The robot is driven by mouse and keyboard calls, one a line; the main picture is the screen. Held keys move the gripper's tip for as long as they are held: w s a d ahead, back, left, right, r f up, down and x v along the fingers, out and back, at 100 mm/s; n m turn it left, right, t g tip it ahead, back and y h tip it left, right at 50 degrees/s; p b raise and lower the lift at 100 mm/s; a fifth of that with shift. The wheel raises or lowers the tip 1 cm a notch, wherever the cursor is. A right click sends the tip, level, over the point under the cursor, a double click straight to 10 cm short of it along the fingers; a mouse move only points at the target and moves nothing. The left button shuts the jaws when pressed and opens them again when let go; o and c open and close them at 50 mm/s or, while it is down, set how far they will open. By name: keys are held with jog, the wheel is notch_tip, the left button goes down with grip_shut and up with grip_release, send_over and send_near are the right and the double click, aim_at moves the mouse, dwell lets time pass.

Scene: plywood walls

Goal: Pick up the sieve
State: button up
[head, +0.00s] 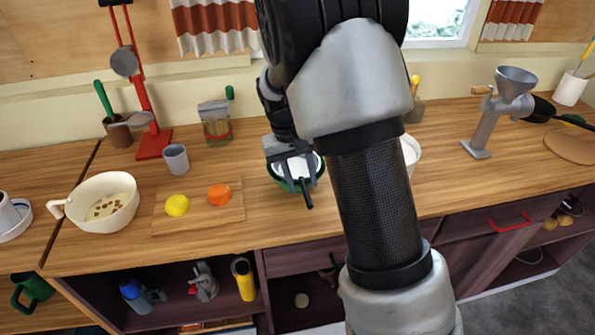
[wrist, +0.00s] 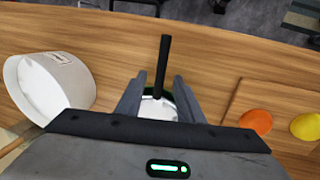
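A round, pale sieve (wrist: 156,108) with a dark handle (wrist: 164,62) shows between my fingers in the wrist view. In the head view its handle (head: 306,193) points towards the counter's front edge, and its round part seems to lie in or on a green-rimmed bowl (head: 282,184). My gripper (head: 291,160) is over the round part, pointing down. In the wrist view my gripper (wrist: 158,97) is open, with one finger on each side of the sieve near the handle's base. Whether either finger touches it I cannot tell. My gripper partly hides the sieve and bowl.
A cutting board (head: 238,210) with a yellow fruit (head: 177,205) and an orange fruit (head: 219,194) lies to the left. A white container (wrist: 52,84) stands beside my gripper in the wrist view. A grey cup (head: 176,159) and a jar (head: 216,123) stand farther left. The counter's front is clear.

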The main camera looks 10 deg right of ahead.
aim_at(304, 186)
jog(key=f, duration=0.3)
jog(key=shift+d+f, duration=0.25)
jog(key=shift+d, duration=0.1)
jog(key=shift+c, duration=0.3)
grip_shut()
jog(key=shift+r, duration=0.1)
notch_tip(304, 186, up, 10)
